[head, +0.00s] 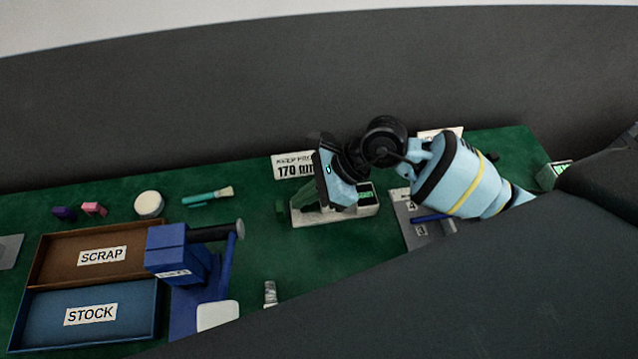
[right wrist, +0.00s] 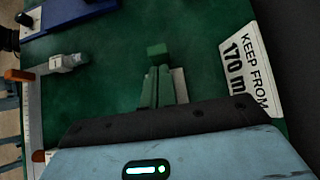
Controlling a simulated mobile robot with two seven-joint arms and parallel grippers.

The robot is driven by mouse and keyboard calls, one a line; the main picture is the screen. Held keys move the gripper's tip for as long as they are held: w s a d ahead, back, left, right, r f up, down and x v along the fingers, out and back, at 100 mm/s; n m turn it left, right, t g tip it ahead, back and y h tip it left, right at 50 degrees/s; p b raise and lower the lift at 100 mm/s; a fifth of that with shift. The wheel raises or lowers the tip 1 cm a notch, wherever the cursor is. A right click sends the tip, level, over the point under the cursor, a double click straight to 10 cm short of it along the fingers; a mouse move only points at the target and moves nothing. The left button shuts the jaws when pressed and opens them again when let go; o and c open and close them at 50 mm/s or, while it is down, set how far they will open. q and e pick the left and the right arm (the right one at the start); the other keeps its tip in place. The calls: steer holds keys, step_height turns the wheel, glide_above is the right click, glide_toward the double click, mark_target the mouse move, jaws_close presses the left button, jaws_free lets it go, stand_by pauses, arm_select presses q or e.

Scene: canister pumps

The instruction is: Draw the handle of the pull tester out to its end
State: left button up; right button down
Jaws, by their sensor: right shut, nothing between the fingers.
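The pull tester (head: 362,207) is a pale, low box with a green-lit display, standing on the green mat near the back of the table. Its green handle (head: 280,208) sticks out at the left end; it also shows in the right wrist view (right wrist: 157,50). My right gripper (head: 312,203) hangs over the tester's left part and hides some of it. Its green fingers (right wrist: 157,72) are shut and empty, with the handle just beyond their tips. I cannot tell whether they touch it. My left gripper is out of view.
A sign (head: 294,166) stands behind the tester. Left are a blue device (head: 180,250), brown SCRAP tray (head: 50,247), blue STOCK tray (head: 145,335), a white round piece (head: 149,204) and a brush (head: 208,196). A grey plate (head: 408,232) lies right. The mat left of the handle is clear.

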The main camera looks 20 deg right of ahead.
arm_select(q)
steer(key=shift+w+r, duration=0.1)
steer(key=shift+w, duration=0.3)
arm_select(e)
steer(key=shift+x, duration=0.8)
